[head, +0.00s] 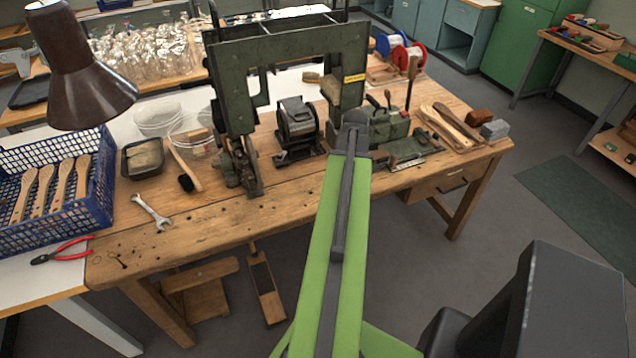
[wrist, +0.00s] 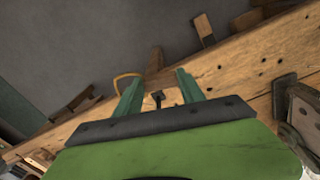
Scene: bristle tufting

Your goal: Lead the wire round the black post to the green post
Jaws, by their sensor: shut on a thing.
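In the wrist view my gripper (wrist: 158,78) shows two green fingers, with their tips over the bench's edge. A thin yellow loop, which looks like the wire (wrist: 126,76), bends beside the left finger; where it is gripped is hidden. A small dark upright piece (wrist: 157,98) shows between the fingers and may be the black post; I cannot tell if the wire touches it. I cannot make out the green post in either view. In the head view my arm's end covers the gripper and the bench spot around it.
The wooden bench (head: 240,218) carries a tall green machine frame (head: 228,85), a dark motor-like device (head: 297,125) and wooden handles (head: 455,125). Blue and red spools (head: 408,55) stand behind. A blue crate (head: 40,220), pliers (head: 62,250) and a wrench (head: 150,212) lie left.

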